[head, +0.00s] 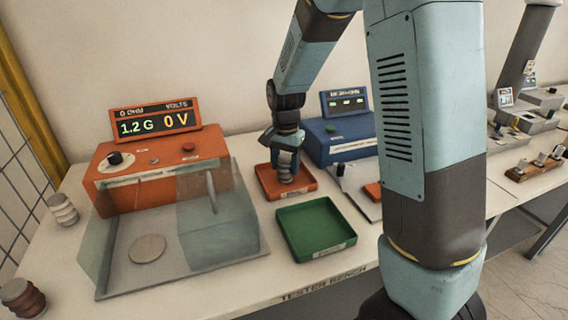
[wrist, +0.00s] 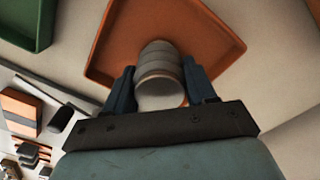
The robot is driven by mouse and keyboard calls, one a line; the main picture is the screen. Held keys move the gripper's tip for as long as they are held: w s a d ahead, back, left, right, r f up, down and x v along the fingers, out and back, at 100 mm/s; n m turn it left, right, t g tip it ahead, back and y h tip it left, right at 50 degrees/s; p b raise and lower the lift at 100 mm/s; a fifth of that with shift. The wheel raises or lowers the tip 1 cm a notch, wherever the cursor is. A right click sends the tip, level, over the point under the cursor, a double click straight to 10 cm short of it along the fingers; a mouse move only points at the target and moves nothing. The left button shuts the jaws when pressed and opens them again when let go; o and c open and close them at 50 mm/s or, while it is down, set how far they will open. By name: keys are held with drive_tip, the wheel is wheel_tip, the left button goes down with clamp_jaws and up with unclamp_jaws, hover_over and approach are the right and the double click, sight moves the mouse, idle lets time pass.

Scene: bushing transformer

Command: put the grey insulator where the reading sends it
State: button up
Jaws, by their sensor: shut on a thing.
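My gripper (head: 285,164) is shut on the grey insulator (head: 285,175), a ribbed cylinder, over the orange tray (head: 306,182). In the wrist view the insulator (wrist: 160,72) sits between the two fingers, with the orange tray (wrist: 205,27) behind it. I cannot tell whether the insulator touches the tray floor. The orange tester (head: 160,165) has a display (head: 153,121) reading "1.2 G" under ohm and "0 V" under volts. The green tray (head: 317,226) is empty, in front of the orange tray.
A clear guard (head: 220,215) and a round metal plate (head: 147,248) are at the tester's front. A white insulator (head: 63,210) and a brown one (head: 22,297) stand at left. My arm hides part of the bench.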

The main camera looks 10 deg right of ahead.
drive_tip(key=o, duration=1.4)
drive_tip(key=shift+c, duration=0.2)
wheel_tip(320, 180, up, 12)
drive_tip(key=shift+f, duration=0.15)
drive_tip(key=s+d+r+n+t, duration=0.3)
drive_tip(key=s+d+r, duration=0.55)
drive_tip(key=s, duration=0.35)
drive_tip(key=s+d+n+t, duration=0.2)
drive_tip(key=s+d+n, duration=0.1)
drive_tip(key=s, duration=1)
drive_tip(key=shift+d+r+n+t, duration=0.3)
drive_tip(key=shift+d+r+n, duration=0.1)
drive_tip(key=shift+d+r, duration=0.05)
